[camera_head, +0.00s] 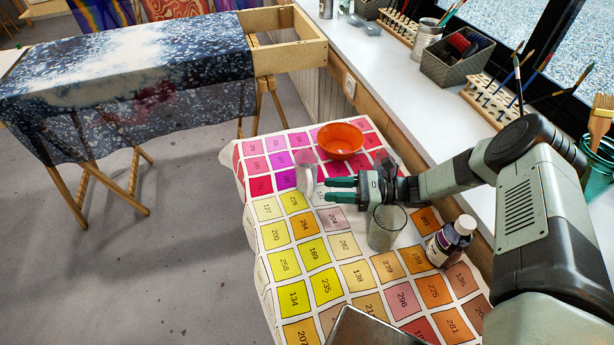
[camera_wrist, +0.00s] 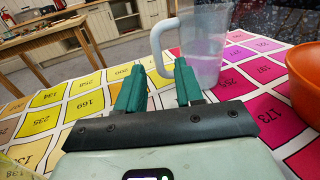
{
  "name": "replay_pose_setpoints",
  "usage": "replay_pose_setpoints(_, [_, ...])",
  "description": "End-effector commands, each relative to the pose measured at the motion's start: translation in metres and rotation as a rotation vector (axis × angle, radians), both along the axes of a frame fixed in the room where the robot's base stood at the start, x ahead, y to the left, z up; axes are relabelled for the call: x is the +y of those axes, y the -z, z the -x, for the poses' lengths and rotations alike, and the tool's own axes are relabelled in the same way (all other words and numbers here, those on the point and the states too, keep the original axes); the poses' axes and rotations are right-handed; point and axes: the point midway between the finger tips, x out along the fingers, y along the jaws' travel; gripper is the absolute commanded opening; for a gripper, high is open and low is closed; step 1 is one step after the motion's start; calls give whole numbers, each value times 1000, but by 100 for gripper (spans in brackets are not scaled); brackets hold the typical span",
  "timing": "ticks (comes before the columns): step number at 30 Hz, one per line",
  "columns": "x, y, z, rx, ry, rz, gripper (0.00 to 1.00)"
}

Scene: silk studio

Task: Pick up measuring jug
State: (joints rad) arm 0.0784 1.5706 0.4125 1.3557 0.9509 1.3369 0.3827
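The measuring jug (camera_head: 305,158) is translucent with a pale handle and stands upright on the colour-chart cloth. My gripper (camera_head: 328,190) has dark green fingers, spread apart and empty, level above the cloth and pointing at the handle. In the wrist view the fingertips (camera_wrist: 159,67) lie on either side of the line to the handle. The handle appears slightly ahead of the tips. Part of the jug's top is cut off in the wrist view.
An orange bowl (camera_head: 341,136) stands close behind the jug, right of it in the wrist view. The cloth (camera_head: 262,237) is clear at the front left.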

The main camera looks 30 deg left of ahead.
Motion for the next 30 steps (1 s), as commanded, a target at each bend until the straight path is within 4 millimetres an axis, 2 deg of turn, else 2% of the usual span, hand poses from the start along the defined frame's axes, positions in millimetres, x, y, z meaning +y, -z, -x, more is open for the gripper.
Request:
replay_pose_setpoints(8, [24, -2, 13, 1, -2, -2, 36])
replay_pose_setpoints(15, [54, -3, 29, 0, -1, 0, 36])
replay_pose_setpoints(22, [57, -3, 30, 1, 1, 0, 36])
replay_pose_setpoints(30, [57, -3, 30, 0, 1, 0, 0])
